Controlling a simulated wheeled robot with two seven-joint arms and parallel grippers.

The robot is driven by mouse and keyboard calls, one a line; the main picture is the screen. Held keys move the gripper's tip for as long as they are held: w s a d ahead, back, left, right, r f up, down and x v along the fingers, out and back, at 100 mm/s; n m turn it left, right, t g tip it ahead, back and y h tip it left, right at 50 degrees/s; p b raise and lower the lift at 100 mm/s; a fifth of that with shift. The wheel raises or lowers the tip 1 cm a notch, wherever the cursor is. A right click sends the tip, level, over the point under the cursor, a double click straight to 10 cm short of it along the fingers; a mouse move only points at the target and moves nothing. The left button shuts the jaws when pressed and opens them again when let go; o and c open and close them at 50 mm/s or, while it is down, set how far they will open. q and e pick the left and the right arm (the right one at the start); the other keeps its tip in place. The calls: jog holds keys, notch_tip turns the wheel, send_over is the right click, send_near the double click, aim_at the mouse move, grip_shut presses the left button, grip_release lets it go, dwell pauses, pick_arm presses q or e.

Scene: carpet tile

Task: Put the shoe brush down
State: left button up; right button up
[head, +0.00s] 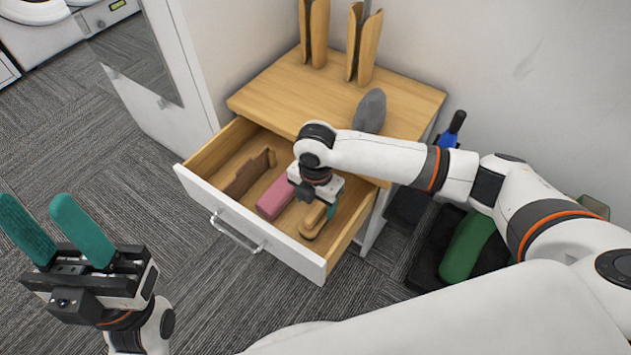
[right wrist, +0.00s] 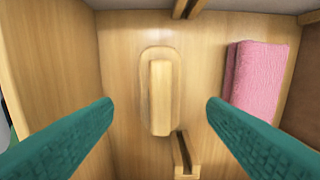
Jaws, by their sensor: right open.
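The shoe brush, with its light wooden body, lies in the open drawer near the right end in the head view (head: 314,222). In the right wrist view the brush (right wrist: 160,92) lies flat on the drawer floor, between my fingers and apart from both. My right gripper (head: 320,208) is open and points down into the drawer; its teal fingers also show in the right wrist view (right wrist: 160,112). The drawer (head: 250,240) has a white front and wooden inside. My left gripper (head: 33,207) is open and empty, outside the drawer at lower left.
A pink cloth (head: 274,197) and a brown object (head: 248,174) lie in the drawer beside the brush. Wooden boot shapers (head: 364,45) and a grey object (head: 370,111) stand on the cabinet top (head: 285,92). A blue bottle (head: 450,132) and green boot (head: 466,246) are at right.

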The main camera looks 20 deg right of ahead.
aim_at(315, 212)
notch_tip(315, 212, up, 5)
jog(key=shift+r+p, duration=0.1)
jog(key=shift+p, duration=0.7)
jog(key=a+r+m+t+y, duration=0.3)
jog(key=a+y, duration=0.2)
jog(key=a, duration=0.3)
jog(key=a+r+m+t+y, duration=0.2)
jog(key=a+r+y, duration=0.15)
jog(key=a, duration=0.45)
notch_tip(315, 212, up, 9)
jog(key=m+t+y, duration=0.4)
jog(key=m+t, duration=0.1)
jog(key=t, duration=0.1)
pick_arm(q)
jog(key=w+d+f+g+y, duration=0.1)
jog(key=w+f+g, duration=0.1)
jog(key=w+g, duration=0.4)
jog(key=shift+w+d+f+m, duration=0.2)
jog(key=shift+w+d+m, duration=0.15)
jog(key=shift+w, duration=0.55)
pick_arm(e)
jog(key=s+d+r+m+t+h, duration=0.2)
jog(key=s+d+r+m+t, duration=0.3)
jog(key=d+r+m+t, duration=0.1)
jog(key=s+d+r+m+t+h, duration=0.3)
jog(key=d+r+m+t, duration=0.3)
jog(key=d+r+t, duration=0.3)
jog(key=shift+s+d+m, duration=0.3)
jog(key=shift+s+d, duration=0.55)
jog(key=shift+s, duration=0.05)
